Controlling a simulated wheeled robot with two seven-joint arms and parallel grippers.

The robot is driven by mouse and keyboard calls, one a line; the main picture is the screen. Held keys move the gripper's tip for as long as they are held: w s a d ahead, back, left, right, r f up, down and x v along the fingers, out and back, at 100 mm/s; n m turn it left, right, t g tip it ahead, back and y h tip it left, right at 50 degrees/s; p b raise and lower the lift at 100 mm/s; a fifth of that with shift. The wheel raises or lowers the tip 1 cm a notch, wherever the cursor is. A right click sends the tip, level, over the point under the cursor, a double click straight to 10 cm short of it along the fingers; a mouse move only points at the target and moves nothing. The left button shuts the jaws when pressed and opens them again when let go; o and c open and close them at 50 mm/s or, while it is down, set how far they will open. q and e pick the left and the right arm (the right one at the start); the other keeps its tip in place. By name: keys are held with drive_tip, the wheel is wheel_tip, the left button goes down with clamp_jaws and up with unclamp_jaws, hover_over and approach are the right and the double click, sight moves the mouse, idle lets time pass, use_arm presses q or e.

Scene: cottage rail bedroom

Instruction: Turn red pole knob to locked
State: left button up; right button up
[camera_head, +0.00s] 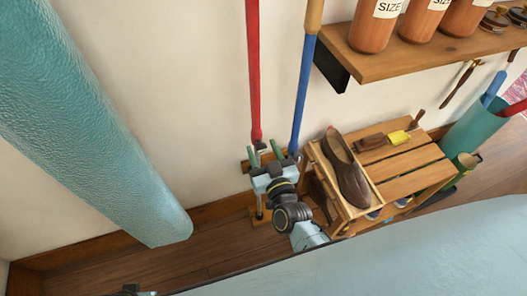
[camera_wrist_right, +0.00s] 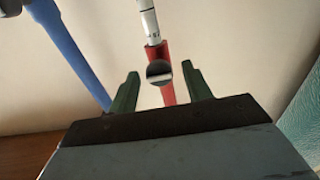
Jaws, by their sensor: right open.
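The red pole (camera_head: 254,70) stands against the wall, left of the blue pole (camera_head: 304,90). My right gripper (camera_head: 264,153) is open at the lower end of the red pole. In the right wrist view, a round metallic knob (camera_wrist_right: 158,71) with a flat light bar across it shows between the two green fingers, with a gap on each side. The red pole (camera_wrist_right: 168,95) runs behind the knob, and a pale tube with small dark marks (camera_wrist_right: 148,22) continues above it. I cannot read the knob's setting.
A large teal cylinder (camera_head: 90,120) fills the left side. A slatted wooden stand (camera_head: 405,180) holding a brown shoe (camera_head: 346,170) is close on the right of my right gripper. A wooden shelf (camera_head: 440,50) with jars is above. The floor left of my gripper is clear.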

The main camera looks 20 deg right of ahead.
drive_tip(key=c, duration=1)
